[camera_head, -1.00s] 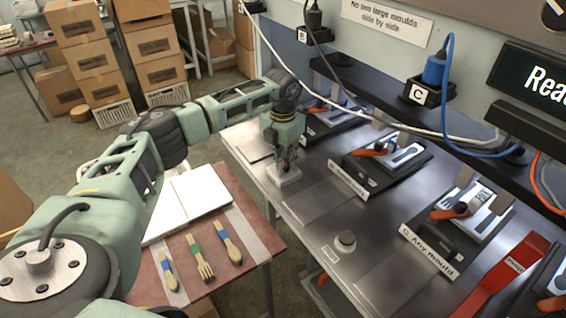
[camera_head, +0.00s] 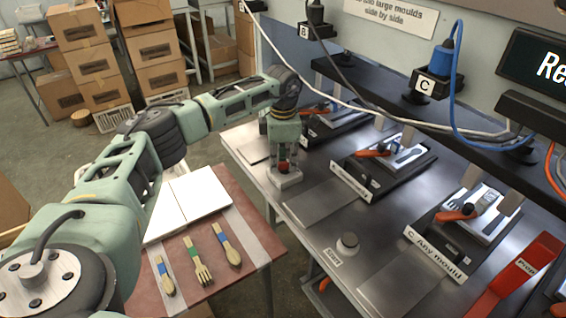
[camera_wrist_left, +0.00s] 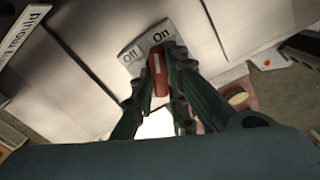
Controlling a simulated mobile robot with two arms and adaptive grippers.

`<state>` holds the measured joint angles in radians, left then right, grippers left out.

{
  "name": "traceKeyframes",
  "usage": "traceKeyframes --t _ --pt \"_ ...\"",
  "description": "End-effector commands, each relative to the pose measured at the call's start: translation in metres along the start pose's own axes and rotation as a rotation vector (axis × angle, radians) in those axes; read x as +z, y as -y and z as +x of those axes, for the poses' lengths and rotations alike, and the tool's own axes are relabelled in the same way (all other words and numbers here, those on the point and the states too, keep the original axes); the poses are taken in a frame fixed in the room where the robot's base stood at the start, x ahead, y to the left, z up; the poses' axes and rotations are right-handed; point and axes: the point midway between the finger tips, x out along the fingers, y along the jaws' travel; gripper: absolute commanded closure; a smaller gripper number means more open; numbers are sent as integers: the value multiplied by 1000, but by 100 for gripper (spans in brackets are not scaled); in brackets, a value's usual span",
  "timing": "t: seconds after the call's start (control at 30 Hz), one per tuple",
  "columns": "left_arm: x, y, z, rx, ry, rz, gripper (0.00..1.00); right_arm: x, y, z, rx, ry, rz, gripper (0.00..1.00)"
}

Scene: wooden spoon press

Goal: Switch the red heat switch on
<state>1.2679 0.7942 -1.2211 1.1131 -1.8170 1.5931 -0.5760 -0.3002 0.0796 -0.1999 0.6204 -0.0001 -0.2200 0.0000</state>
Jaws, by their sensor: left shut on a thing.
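The red heat switch shows as a small red part (camera_head: 284,168) above a pale base (camera_head: 286,180) on the near-left part of the steel bench. My left gripper (camera_head: 284,163) points down over the base and is shut on the red lever. The fingers hide part of the lever, so I cannot tell its exact setting. My right gripper is not in view.
Moulds with orange handles, such as the one at C (camera_head: 457,213), line the steel bench (camera_head: 318,208). A red table (camera_head: 258,248) with white boards and wooden cutlery is at the left. Cables hang above the bench.

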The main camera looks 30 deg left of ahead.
Motion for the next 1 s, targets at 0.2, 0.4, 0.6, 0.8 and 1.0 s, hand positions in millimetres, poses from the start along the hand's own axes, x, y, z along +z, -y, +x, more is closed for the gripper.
traceKeyframes --t 0.2,0.4,0.6,0.8,1.0 --pt "0 -1 -1 2 2 59 100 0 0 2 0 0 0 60" --pt "0 -2 -1 3 2 76 100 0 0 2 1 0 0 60" --pt "0 -2 -1 3 2 78 100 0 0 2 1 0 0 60" --pt "0 -2 -1 3 1 78 79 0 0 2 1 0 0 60" --pt "0 -1 -1 2 1 77 68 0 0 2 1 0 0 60"
